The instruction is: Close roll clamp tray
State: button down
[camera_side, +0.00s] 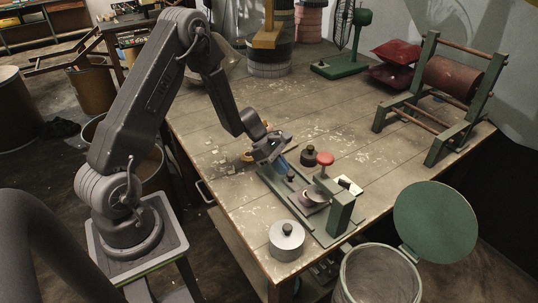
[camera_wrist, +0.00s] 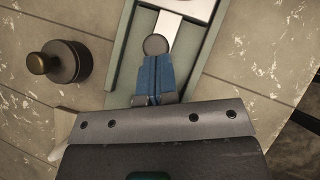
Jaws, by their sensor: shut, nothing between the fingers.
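The roll clamp tray (camera_side: 330,238) is a long green frame on the front part of the table. A red knob (camera_side: 325,158) stands over it, and a roll (camera_side: 313,198) sits near its green upright post (camera_side: 341,214). In the wrist view the green frame (camera_wrist: 124,62) surrounds a pale metal slide (camera_wrist: 187,7) with a round grey knob (camera_wrist: 156,45). My gripper (camera_side: 285,173) is over the far left end of the tray. Its blue fingers (camera_wrist: 156,65) are shut and empty, with tips right beside the grey knob. I cannot tell whether they touch it.
A dark weight with a brass knob (camera_wrist: 62,62) stands beside the tray. A silver lidded weight (camera_side: 287,240) sits at the table's front edge. A bin (camera_side: 380,278) with a raised green lid (camera_side: 435,222) stands at right. The table's middle is mostly clear.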

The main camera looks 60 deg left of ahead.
jog(key=d, duration=0.4)
jog(key=shift+d, duration=0.1)
jog(key=shift+s, duration=0.1)
